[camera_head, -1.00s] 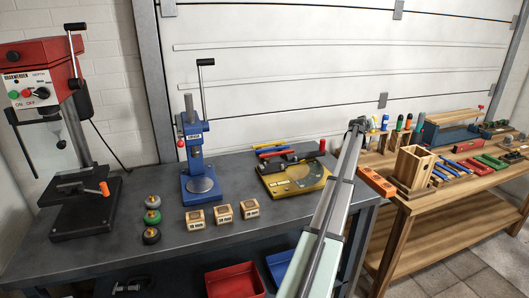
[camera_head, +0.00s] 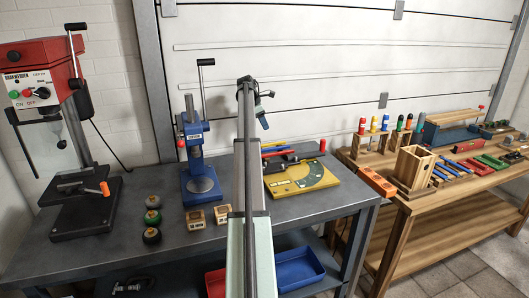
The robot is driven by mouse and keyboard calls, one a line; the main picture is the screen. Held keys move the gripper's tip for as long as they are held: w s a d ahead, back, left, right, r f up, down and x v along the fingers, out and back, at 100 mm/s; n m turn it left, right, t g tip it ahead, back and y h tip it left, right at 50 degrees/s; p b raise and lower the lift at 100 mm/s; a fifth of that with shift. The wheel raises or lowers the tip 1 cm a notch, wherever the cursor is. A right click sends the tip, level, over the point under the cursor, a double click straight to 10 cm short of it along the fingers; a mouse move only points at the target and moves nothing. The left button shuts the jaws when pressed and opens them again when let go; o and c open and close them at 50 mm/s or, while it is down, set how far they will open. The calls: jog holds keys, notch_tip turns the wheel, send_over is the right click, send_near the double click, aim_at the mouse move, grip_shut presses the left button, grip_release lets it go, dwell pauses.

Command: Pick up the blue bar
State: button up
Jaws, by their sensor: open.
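A small group of coloured bars lies on the dark bench at the back of the yellow plate (camera_head: 285,188). A red bar, a yellow one and a blue bar (camera_head: 270,152) show there, partly hidden by my arm and a dark block. My gripper (camera_head: 262,120) is raised in front of the garage door, above and slightly left of these bars. It is open and apart from everything below it. Its fingers are small in this view, and nothing shows between them.
The blue press (camera_head: 195,150) stands left of my arm. Wooden blocks (camera_head: 196,220) sit on the bench front. The right wooden bench (camera_head: 420,205) holds a wooden box (camera_head: 412,168), upright tools and several coloured pieces, some blue. Red and blue bins (camera_head: 296,268) are below.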

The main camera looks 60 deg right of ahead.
jog(key=w+a+n, duration=0.1)
jog(key=w+a, duration=0.1)
send_over(264, 150)
jog(key=d, duration=0.1)
jog(key=shift+y, duration=0.3)
jog(key=f, duration=0.7)
jog(key=shift+w+f, duration=0.2)
jog(key=shift+f, duration=0.05)
jog(key=shift+a+x, duration=0.2)
jog(key=shift+x, duration=2.4)
jog(key=shift+f, duration=0.3)
grip_shut()
